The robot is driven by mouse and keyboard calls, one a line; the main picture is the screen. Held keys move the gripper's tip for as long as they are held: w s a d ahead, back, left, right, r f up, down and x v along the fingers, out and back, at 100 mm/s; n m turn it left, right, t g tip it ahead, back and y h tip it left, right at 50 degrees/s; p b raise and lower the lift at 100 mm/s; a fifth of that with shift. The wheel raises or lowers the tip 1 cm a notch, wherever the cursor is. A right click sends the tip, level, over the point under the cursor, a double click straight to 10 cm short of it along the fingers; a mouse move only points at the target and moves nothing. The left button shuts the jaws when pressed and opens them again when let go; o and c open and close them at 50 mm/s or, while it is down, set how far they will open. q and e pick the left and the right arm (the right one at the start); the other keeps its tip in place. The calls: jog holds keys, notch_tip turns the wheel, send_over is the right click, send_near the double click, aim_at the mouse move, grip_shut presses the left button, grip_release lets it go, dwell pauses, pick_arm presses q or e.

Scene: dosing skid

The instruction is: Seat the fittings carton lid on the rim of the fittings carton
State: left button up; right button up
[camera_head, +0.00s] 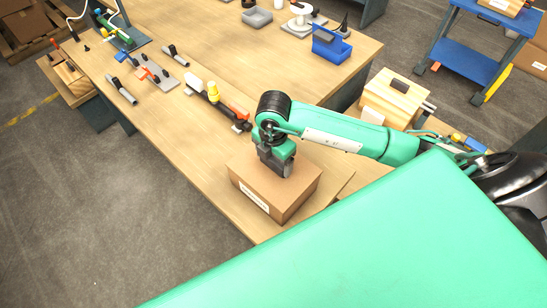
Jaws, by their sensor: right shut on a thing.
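The fittings carton (303,198) is a brown box with a white label on its front wall, standing on the near part of the wooden bench. The fittings carton lid (246,167) shows as the flat brown top over the box. My right gripper (279,171) points down at the middle of this top and is shut on the lid. The fingertips are partly hidden by the gripper body. I cannot tell from this view whether the lid rests on the rim or hangs slightly above it. My left gripper is not in view.
The wooden bench (190,130) holds a row of pipe fittings and valves (213,92) beyond the carton. A blue bin (330,48) and a grey tray (257,17) stand farther back. A blue cart (466,63) stands far right.

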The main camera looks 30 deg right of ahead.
jog(key=shift+f+b, duration=0.35)
jog(key=shift+f, duration=0.15)
jog(key=o, duration=1.2)
jog(key=shift+o, duration=0.2)
jog(key=shift+r, duration=0.6)
notch_tip(320, 180, up, 7)
jog(key=shift+r+b, duration=0.15)
jog(key=shift+b, duration=0.95)
jog(key=shift+r, duration=2.7)
jog(key=shift+p, duration=0.3)
